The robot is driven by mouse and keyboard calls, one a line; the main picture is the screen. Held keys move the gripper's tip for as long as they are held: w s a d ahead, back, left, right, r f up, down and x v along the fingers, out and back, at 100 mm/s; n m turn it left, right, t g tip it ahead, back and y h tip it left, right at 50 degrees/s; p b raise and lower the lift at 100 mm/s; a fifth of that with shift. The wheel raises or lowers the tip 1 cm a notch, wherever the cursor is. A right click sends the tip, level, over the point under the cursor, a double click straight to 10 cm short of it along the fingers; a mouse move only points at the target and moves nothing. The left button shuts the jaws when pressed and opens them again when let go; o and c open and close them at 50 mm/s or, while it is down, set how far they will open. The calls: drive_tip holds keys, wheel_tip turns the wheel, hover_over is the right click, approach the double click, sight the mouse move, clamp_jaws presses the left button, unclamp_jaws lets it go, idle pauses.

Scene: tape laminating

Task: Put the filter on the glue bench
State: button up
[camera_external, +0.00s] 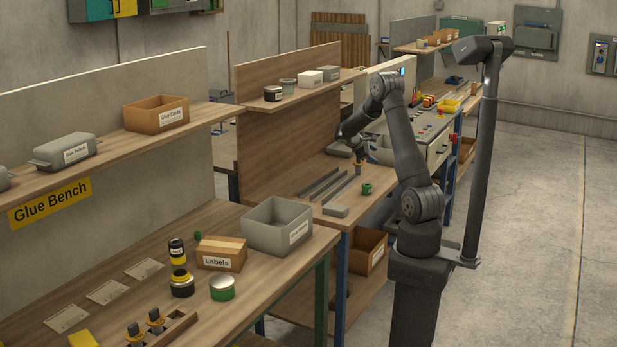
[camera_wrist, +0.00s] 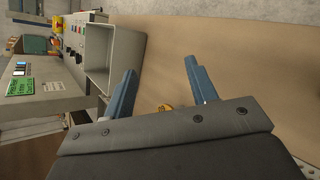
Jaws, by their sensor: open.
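The glue bench (camera_external: 255,282) is the wooden bench at the front left, under the yellow "Glue Bench" sign (camera_external: 50,202). My gripper (camera_external: 360,155) is over the middle wooden bench, behind the glue bench. In the wrist view my gripper (camera_wrist: 161,68) has its two blue fingers spread apart, with bare wood beyond them. A small yellow-orange thing (camera_wrist: 165,107) shows low between the fingers, partly hidden by the gripper body. A small orange-topped thing (camera_external: 358,168) stands below my gripper in the external view. I cannot tell which thing is the filter.
The glue bench holds a grey bin (camera_external: 277,226), a "Labels" box (camera_external: 221,254), a green tin (camera_external: 222,288) and flat plates. Dark rails (camera_external: 320,184) and a green part (camera_external: 367,189) lie on the middle bench. A grey bin (camera_wrist: 115,60) stands left of my fingers.

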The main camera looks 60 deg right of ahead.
drive_tip(key=w+a+n+t+h, duration=0.25)
drive_tip(key=a+n+t, duration=0.2)
drive_tip(key=n, duration=0.45)
drive_tip(key=n+t, duration=0.5)
drive_tip(key=n, duration=0.4)
approach(358, 168)
drive_tip(key=shift+g+h, duration=0.25)
drive_tip(key=shift+h, duration=0.1)
drive_tip(key=x, duration=0.3)
drive_tip(key=w+x, duration=0.1)
drive_tip(key=x, duration=0.2)
drive_tip(key=shift+s+f+x, duration=0.1)
drive_tip(key=shift+f+x, duration=0.05)
drive_tip(key=shift+x, duration=1.15)
drive_tip(key=shift+s+f+x, duration=0.1)
drive_tip(key=shift+s+x, duration=0.05)
drive_tip(key=shift+x, duration=1.2)
clamp_jaws()
